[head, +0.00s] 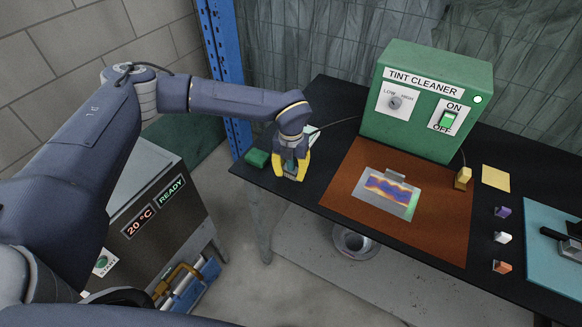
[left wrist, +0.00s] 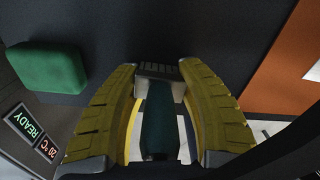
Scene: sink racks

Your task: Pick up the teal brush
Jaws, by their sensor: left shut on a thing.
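The teal brush (left wrist: 158,125) sits between the yellow fingers of my left gripper (left wrist: 160,110) in the left wrist view. Its dark teal handle runs toward the camera, and a grey metal band and dark bristles show at the far end. In the head view my left gripper (head: 291,172) is at the left end of the black table, pointing down, shut on the brush. There the brush is mostly hidden by the fingers. I cannot tell whether the brush touches the table. My right gripper is not in view.
A green block (head: 257,158) lies just left of my left gripper. A brown mat (head: 345,190) with a patterned panel (head: 388,192) lies to the right, before the green tint cleaner box (head: 425,100). Small coloured blocks and a blue mat (head: 545,270) are farther right.

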